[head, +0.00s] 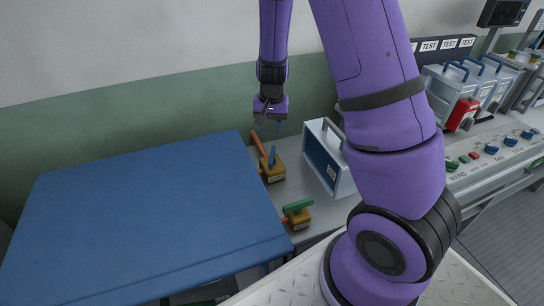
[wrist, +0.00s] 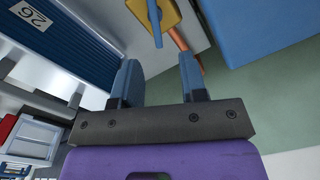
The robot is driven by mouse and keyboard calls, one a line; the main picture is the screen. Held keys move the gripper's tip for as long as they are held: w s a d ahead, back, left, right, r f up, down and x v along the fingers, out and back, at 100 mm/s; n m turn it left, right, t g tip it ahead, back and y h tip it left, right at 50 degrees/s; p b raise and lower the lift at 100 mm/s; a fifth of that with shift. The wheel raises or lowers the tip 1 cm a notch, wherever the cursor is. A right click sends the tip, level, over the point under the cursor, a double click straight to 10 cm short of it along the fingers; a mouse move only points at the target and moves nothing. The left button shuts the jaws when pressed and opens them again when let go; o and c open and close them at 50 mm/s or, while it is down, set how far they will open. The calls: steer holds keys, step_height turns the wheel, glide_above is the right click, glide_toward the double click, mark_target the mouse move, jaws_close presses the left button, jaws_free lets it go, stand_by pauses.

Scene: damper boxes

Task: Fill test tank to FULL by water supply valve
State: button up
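A yellow valve body (head: 273,175) with an upright blue lever (head: 272,156) stands on the grey bench, with an orange pipe (head: 257,142) behind it. A second yellow valve with a green handle (head: 298,205) stands nearer. Which one is the water supply valve I cannot tell. My gripper (head: 270,126) is above and behind the blue-levered valve, apart from it. In the wrist view my gripper (wrist: 158,78) is open and empty. The blue lever (wrist: 155,18) shows beyond the gap between its fingers. No tank level is readable.
A blue-fronted box labelled 26 (head: 326,156) stands right of the valves. A large blue panel (head: 150,220) lies to the left. A control console (head: 495,155) with coloured knobs, a red box (head: 462,114) and TEST signs (head: 448,44) are at right. My arm hides the middle right.

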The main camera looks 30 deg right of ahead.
mark_target(272, 154)
steer(key=f, duration=0.2)
steer(key=shift+w+d+f, duration=0.15)
steer(key=shift+d+f, duration=0.2)
steer(key=shift+d, duration=0.05)
step_height(272, 154, down, 11)
steer(key=shift+r, duration=0.2)
steer(key=shift+c, duration=0.4)
jaws_close()
